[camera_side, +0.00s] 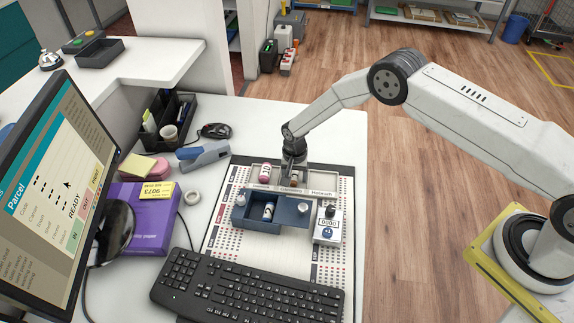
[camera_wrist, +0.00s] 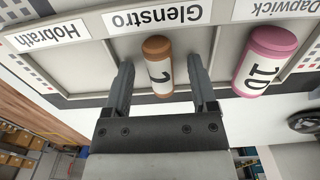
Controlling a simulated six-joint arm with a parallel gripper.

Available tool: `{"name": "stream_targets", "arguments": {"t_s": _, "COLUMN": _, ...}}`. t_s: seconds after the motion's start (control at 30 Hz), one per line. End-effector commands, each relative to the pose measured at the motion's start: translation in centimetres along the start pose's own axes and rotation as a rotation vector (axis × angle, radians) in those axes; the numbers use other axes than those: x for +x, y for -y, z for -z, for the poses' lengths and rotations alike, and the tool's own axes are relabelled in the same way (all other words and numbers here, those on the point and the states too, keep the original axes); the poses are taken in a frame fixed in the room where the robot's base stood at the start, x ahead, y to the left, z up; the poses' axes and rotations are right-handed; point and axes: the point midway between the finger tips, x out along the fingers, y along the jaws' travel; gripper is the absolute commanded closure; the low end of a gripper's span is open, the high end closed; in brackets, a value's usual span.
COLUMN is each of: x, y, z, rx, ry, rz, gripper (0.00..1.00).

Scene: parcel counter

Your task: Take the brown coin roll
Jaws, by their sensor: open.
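In the side view the brown roll (camera_side: 294,179) is partly hidden by my gripper (camera_side: 290,170). In the wrist view my gripper (camera_wrist: 161,78) is open, with one finger on each side of the brown roll and a gap on both sides. The pink roll (camera_side: 265,172) is left of my gripper in the side view.
The grey compartment tray (camera_wrist: 75,76) has labels Hobrath, Glenstro and Dapwick. A keyboard (camera_side: 250,288), stapler (camera_side: 204,156) and monitor (camera_side: 50,180) stand nearby.

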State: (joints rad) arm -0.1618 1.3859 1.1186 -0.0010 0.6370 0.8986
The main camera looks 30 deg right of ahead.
Motion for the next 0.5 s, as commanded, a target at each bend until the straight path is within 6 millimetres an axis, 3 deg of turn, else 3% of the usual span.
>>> {"name": "stream_targets", "arguments": {"t_s": 0.07, "x": -0.01, "y": 0.0, "z": 0.0, "rx": 0.0, "ry": 0.0, "rz": 0.0, "gripper": 0.3}}
{"name": "stream_targets", "arguments": {"t_s": 0.2, "x": -0.02, "y": 0.0, "z": 0.0, "rx": 0.0, "ry": 0.0, "rz": 0.0, "gripper": 0.74}}
{"name": "stream_targets", "arguments": {"t_s": 0.3, "x": -0.02, "y": 0.0, "z": 0.0, "rx": 0.0, "ry": 0.0, "rz": 0.0, "gripper": 1.0}}
{"name": "stream_targets", "arguments": {"t_s": 0.5, "x": -0.06, "y": 0.03, "z": 0.03, "rx": 0.0, "ry": -0.001, "rz": 0.001, "gripper": 1.0}}
